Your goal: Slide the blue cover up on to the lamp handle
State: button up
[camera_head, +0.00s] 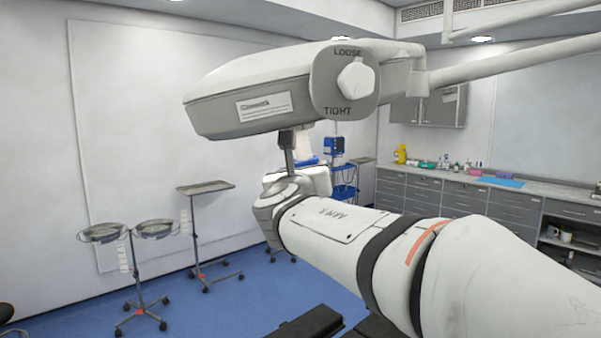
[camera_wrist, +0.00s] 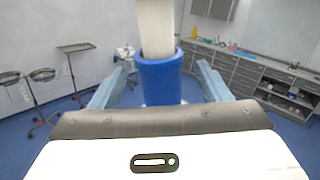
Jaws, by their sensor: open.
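The lamp head (camera_head: 255,92) hangs on its arm at the upper middle of the head view. Its white handle (camera_head: 303,143) points down, and in the wrist view the handle (camera_wrist: 156,28) comes from the top edge. The blue cover (camera_wrist: 160,82) is a cup-like sleeve; its rim appears around the handle's lower end, with the white handle bare above it. A little blue of the cover (camera_head: 308,160) shows behind my wrist.
A counter with drawers (camera_head: 455,193) lines the right wall. Dark table padding (camera_head: 312,324) shows below my arm. The lamp head is close above my gripper.

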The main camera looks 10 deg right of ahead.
jog(key=shift+s+a, duration=0.15)
jog(key=shift+s, duration=0.45)
jog(key=shift+f, duration=0.1)
